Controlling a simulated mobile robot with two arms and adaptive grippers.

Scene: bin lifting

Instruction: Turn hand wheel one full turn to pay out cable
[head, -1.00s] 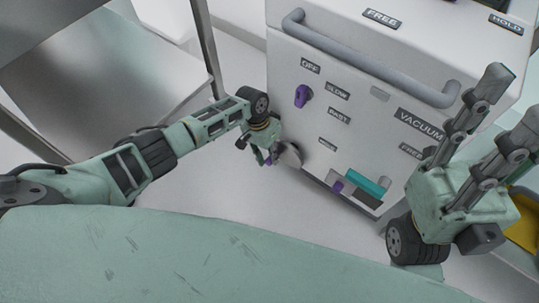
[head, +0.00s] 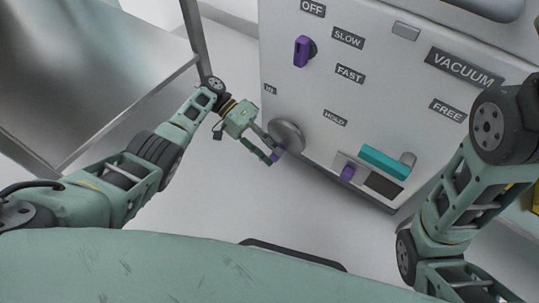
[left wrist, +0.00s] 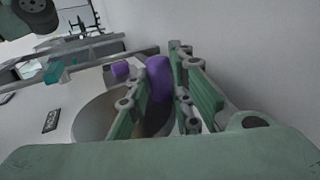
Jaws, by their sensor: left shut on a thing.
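The hand wheel (head: 289,133) is a grey disc low on the left of the white cabinet's front. Its purple handle (head: 275,158) sticks out near the lower rim. My left gripper (head: 272,153) is at this handle, its fingers shut around it. In the left wrist view the purple handle (left wrist: 158,78) sits between the two green fingers of my left gripper (left wrist: 160,85), with the wheel disc (left wrist: 92,118) behind the left finger. My right arm is at the right of the head view, but its gripper is out of the picture.
The white cabinet (head: 300,80) has a purple selector knob (head: 303,50) by OFF, SLOW and FAST labels. A teal block (head: 384,162) and a purple knob (head: 347,173) are right of the wheel. A metal shelf frame (head: 100,70) stands left. Grey floor lies between.

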